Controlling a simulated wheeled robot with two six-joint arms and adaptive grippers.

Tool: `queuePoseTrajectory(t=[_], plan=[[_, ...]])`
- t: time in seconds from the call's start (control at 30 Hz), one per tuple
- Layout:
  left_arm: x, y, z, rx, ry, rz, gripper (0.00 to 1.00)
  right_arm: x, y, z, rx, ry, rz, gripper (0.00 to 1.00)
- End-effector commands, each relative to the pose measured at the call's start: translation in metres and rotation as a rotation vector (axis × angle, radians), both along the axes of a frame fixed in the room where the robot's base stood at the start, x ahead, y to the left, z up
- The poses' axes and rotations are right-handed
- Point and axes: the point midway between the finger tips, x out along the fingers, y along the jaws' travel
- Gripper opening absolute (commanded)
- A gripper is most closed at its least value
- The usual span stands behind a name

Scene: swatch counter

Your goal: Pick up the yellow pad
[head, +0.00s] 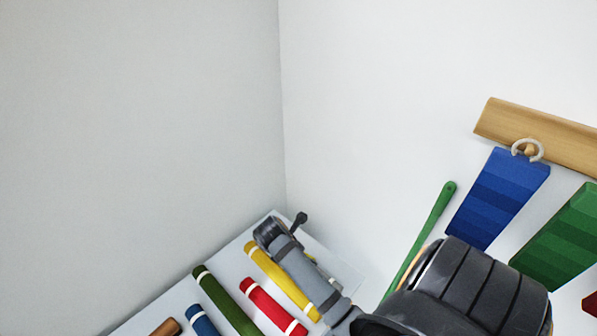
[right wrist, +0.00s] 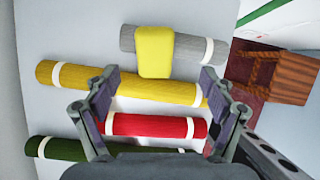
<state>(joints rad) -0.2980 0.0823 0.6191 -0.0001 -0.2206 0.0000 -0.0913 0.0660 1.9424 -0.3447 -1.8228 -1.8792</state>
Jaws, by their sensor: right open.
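The yellow pad (right wrist: 155,52) shows in the right wrist view as a small rounded block. It overlaps the middle of a grey roll with white bands (right wrist: 190,47); I cannot tell if it lies on the roll or stands in front of it. My right gripper (right wrist: 160,78) is open and empty. Its two fingertips are apart, over the yellow roll (right wrist: 130,86), with the pad beyond them and between their lines. In the head view my right arm reaches over the counter, and I cannot make out the pad there. My left gripper is not in view.
A red roll (right wrist: 155,126) and a dark green roll (right wrist: 60,149) lie nearer. A brown wooden block (right wrist: 278,76) is at the right. In the head view, blue (head: 498,195) and green (head: 560,235) swatches hang below a wooden rail (head: 500,122), near a green stick (head: 425,225).

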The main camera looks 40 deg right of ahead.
Motion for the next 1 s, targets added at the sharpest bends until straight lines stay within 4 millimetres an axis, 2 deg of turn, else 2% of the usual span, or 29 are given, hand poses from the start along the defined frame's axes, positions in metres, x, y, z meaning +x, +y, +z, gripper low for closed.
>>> queuePoseTrajectory(t=[0.1,0.2,0.27,0.37,0.43,0.53,0.7,0.93,0.97,1.0], plan=[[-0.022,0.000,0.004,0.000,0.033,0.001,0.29,0.000,-0.009,-0.017,-0.003,0.004,0.000,0.83],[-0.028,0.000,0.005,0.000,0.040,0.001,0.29,0.000,-0.012,-0.027,0.001,0.001,0.000,0.83],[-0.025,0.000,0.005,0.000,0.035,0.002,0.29,0.001,-0.013,-0.030,0.001,-0.001,-0.001,0.83],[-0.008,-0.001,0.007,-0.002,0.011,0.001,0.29,0.001,-0.013,-0.031,0.001,-0.001,-0.002,0.83],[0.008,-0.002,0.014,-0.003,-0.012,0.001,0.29,0.002,-0.016,-0.037,0.000,0.001,-0.002,0.83],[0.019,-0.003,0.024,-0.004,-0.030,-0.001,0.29,0.005,-0.022,-0.052,-0.001,0.002,-0.002,0.83],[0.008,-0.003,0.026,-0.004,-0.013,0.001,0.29,0.007,-0.030,-0.075,0.000,-0.001,-0.002,0.83],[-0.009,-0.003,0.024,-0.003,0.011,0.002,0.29,0.007,-0.031,-0.079,0.001,-0.002,-0.002,0.83],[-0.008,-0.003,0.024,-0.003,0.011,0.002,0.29,0.007,-0.031,-0.079,0.001,-0.002,-0.002,0.82],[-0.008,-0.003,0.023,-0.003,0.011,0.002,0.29,0.007,-0.031,-0.079,0.001,-0.002,-0.002,0.76]])
